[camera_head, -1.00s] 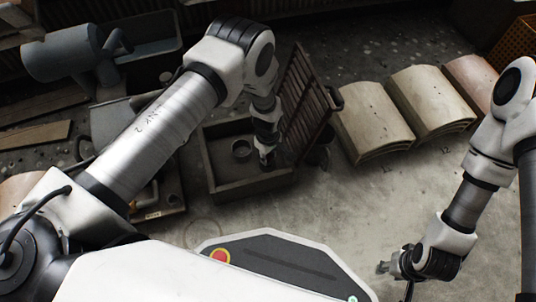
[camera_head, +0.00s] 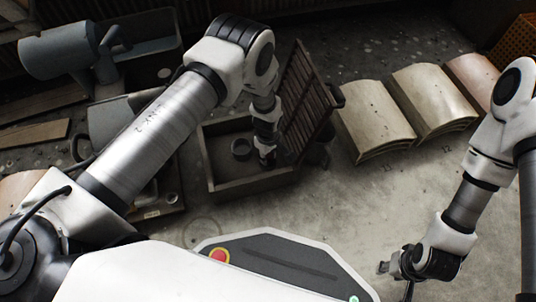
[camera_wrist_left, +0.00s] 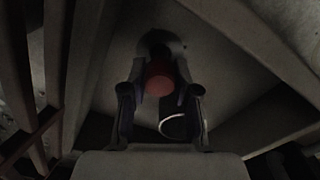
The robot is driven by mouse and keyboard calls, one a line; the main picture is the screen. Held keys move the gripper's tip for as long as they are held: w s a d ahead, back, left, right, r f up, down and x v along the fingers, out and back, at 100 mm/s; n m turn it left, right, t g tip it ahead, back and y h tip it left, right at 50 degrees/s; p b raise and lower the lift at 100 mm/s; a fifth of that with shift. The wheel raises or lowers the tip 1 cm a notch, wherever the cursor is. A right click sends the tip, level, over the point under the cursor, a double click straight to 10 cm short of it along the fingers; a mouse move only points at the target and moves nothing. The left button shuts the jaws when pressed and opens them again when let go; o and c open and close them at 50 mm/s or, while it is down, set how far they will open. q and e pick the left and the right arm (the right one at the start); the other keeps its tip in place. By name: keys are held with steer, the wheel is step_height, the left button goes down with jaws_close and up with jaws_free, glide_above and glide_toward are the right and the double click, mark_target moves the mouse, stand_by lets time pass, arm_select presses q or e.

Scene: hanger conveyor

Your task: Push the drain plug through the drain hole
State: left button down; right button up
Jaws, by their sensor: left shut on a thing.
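A dark open box (camera_head: 232,188) stands on the floor with its slatted lid (camera_head: 308,90) raised on the right. My left gripper (camera_head: 268,160) points down into the box. In the left wrist view its two fingers (camera_wrist_left: 160,95) are shut on a reddish round thing, seemingly the drain plug (camera_wrist_left: 159,77). A dark round opening (camera_wrist_left: 157,42) shows just beyond the plug; I cannot tell if it is the drain hole. A dark cup-like round piece (camera_head: 241,148) is in the box, left of the gripper. My right gripper (camera_head: 390,266) hangs low at the right; its jaw opening is unclear.
Planks (camera_head: 35,134) lie at the left. The floor in front of the box is mostly clear.

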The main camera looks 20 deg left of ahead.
mark_target(268, 155)
arm_select(q)
steer(key=shift+f+b, duration=1.55)
steer(key=shift+f, duration=0.1)
stand_by(1.0)
steer(key=c, duration=1.1)
jaws_free()
steer(key=o, duration=0.6)
steer(key=shift+c, duration=0.2)
step_height(268, 155, up, 12)
steer(key=shift+r, duration=0.1)
